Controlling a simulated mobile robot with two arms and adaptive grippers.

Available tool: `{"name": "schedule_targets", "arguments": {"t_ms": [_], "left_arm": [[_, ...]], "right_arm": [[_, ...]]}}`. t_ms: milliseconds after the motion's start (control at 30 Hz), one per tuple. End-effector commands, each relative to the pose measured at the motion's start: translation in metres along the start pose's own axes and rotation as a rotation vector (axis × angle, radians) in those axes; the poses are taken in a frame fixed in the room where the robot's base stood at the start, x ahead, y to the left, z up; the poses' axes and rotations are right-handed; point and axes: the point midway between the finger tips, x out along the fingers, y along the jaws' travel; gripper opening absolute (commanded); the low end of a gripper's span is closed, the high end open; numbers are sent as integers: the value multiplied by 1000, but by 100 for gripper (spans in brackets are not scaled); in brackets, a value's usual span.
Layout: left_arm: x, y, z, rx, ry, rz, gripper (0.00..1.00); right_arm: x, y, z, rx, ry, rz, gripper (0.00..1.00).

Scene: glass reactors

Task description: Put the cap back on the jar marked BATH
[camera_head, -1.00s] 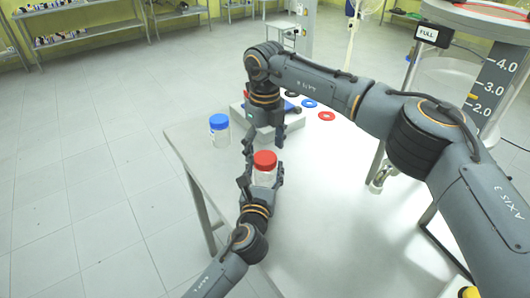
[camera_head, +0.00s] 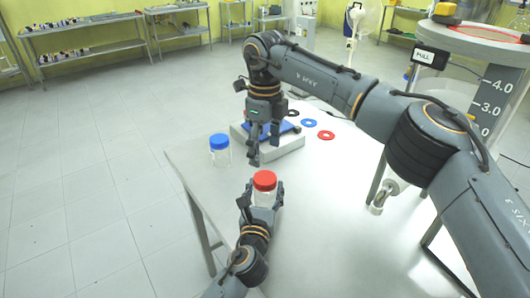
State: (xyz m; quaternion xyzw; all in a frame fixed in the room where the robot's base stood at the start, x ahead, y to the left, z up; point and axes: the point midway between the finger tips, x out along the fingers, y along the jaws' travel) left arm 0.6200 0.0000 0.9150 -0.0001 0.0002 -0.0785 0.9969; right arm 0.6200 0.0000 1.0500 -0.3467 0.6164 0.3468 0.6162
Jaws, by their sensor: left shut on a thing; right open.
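A clear jar (camera_head: 264,199) with a red cap (camera_head: 264,180) on its top stands near the table's left front edge. My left gripper (camera_head: 262,194) is shut around the jar's body from the front. My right gripper (camera_head: 264,154) is open and empty, pointing down above and behind the red cap, apart from it. A second clear jar (camera_head: 221,158) with a blue cap (camera_head: 219,141) stands to the left, untouched. No marking can be read on either jar, so I cannot tell which is BATH.
A scale-like device with a blue top (camera_head: 284,128) stands behind my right gripper. A blue ring (camera_head: 308,123) and a red ring (camera_head: 326,135) lie beside it. A large vessel (camera_head: 480,75) marked FULL is at the right. The table's front is clear.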

Motion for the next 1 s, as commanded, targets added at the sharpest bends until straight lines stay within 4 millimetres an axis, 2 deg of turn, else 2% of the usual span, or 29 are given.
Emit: {"name": "schedule_targets", "arguments": {"t_ms": [333,733,1000], "left_arm": [[0,0,0,0,0,0,0],[0,0,0,0,0,0,0],[0,0,0,0,0,0,0]], "right_arm": [[6,0,0,3,1,1,73],[63,0,-1,5,2,2,73],[80,0,0,4,1,0,73]]}}
